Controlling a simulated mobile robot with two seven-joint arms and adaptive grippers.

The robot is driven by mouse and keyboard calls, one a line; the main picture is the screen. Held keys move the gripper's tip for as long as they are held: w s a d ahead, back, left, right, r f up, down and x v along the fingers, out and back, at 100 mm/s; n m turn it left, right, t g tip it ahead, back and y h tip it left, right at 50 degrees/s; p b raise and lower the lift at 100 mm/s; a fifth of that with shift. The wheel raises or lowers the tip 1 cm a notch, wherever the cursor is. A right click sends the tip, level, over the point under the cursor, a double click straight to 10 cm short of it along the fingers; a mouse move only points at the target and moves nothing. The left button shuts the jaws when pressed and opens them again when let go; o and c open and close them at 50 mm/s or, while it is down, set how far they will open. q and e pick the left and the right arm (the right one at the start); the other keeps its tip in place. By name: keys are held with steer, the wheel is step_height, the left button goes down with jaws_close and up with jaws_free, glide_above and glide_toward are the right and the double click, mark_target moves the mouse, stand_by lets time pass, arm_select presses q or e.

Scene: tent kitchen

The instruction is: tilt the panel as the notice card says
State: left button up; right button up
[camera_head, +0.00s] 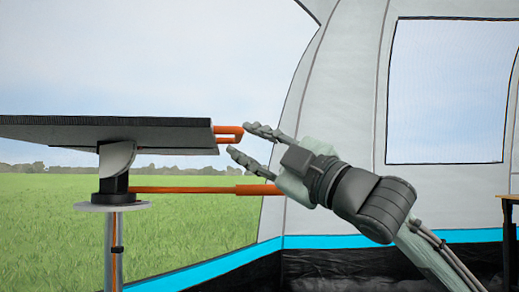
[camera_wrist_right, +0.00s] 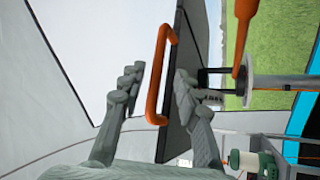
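The dark flat panel (camera_head: 110,130) is nearly level on a pivot bracket on top of a pole (camera_head: 114,245). An orange handle (camera_head: 228,130) sticks out from its right edge. My right gripper (camera_head: 241,139) is at the handle, its fingers spread and pointing left. In the right wrist view the handle (camera_wrist_right: 158,75) shows between the two open fingers (camera_wrist_right: 160,78), with gaps visible beside it; I cannot tell whether either finger touches it. The panel edge (camera_wrist_right: 181,90) shows there too. The notice card is not in view. My left gripper is not in view.
An orange rod with a thicker grip (camera_head: 258,190) runs right from the pivot base, just below my gripper. A pale round plate (camera_head: 112,206) sits under the base. The grey tent wall (camera_head: 345,110) stands behind my right arm. A table edge (camera_head: 510,198) shows far right.

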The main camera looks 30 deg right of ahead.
steer(key=shift+v, duration=2.4)
